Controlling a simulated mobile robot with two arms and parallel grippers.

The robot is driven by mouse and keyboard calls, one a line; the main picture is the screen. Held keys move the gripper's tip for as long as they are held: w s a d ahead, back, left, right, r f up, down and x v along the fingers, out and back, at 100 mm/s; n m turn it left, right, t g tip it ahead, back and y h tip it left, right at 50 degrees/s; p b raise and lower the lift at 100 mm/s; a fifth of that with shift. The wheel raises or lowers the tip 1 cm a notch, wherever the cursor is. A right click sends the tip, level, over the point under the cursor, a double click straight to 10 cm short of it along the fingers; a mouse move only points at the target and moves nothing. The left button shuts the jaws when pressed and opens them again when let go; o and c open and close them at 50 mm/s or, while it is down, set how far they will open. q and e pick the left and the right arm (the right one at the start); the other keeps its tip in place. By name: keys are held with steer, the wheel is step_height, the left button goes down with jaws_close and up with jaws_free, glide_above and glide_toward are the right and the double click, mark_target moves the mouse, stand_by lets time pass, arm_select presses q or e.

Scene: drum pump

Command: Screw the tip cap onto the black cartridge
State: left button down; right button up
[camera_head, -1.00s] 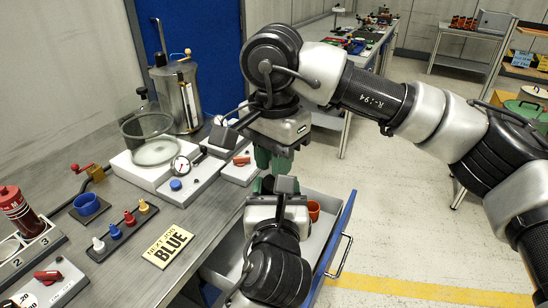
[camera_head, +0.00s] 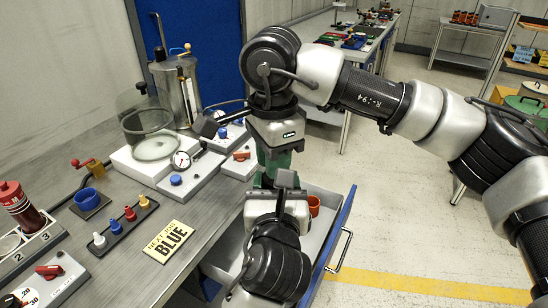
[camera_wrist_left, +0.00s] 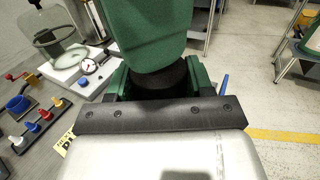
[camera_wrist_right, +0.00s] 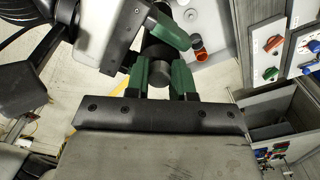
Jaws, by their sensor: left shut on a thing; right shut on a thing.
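My right gripper (camera_head: 270,168) points down from above, and my left gripper (camera_head: 280,184) points up just below it; their green fingers nearly meet. In the right wrist view my right gripper (camera_wrist_right: 160,78) is shut on a dark round part (camera_wrist_right: 158,76), seemingly the tip cap. A black cylinder (camera_wrist_right: 155,48), seemingly the black cartridge, runs from it towards the left gripper. In the left wrist view my left gripper (camera_wrist_left: 165,80) is shut on the black cartridge (camera_wrist_left: 172,76), mostly hidden by a large green right finger. I cannot tell whether cap and cartridge are threaded together.
An open drawer (camera_head: 335,245) with an orange cup (camera_head: 314,205) lies below the grippers.

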steer(key=m, duration=0.4)
steer(key=shift+w, duration=0.15)
steer(key=m, duration=0.4)
steer(key=shift+w, duration=0.15)
steer(key=m, duration=0.4)
steer(key=shift+w, duration=0.1)
steer(key=m, duration=0.4)
steer(key=shift+w+d, duration=0.1)
steer(key=m, duration=0.4)
steer(key=shift+d, duration=0.1)
steer(key=m, duration=0.4)
steer(key=shift+w+d, duration=0.1)
steer(key=shift+d, duration=0.05)
steer(key=m, duration=0.7)
steer(key=shift+d, duration=0.2)
steer(key=o, duration=1)
steer(key=shift+c, duration=0.2)
